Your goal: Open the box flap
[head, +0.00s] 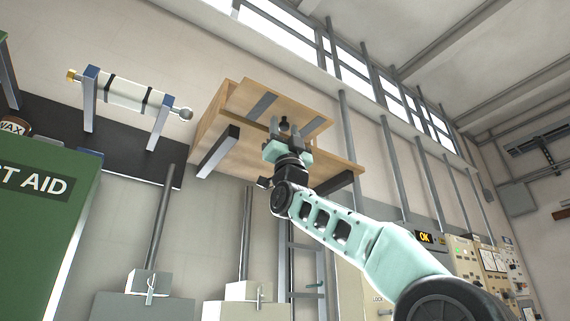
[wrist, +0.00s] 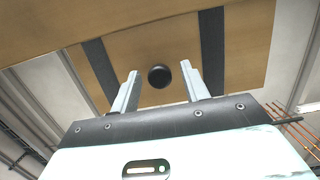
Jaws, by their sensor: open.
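A wooden box (head: 210,120) is mounted high on the wall in the head view. Its wooden flap (head: 290,108) has two dark strips; the flap also shows in the wrist view (wrist: 135,45). A round black knob (wrist: 159,76) sits on the flap between the strips. My gripper (head: 284,130) is raised in front of the flap, partly covering it and the knob. In the wrist view its two fingers (wrist: 160,86) are apart, one on each side of the knob. I cannot tell whether they touch it or whether the flap is ajar.
Dark brackets (head: 219,150) support the box from below. A white cylinder on wall supports (head: 132,94) is to the left, above a green first aid cabinet (head: 45,220). Vertical pipes (head: 366,170) and control panels (head: 470,255) stand to the right.

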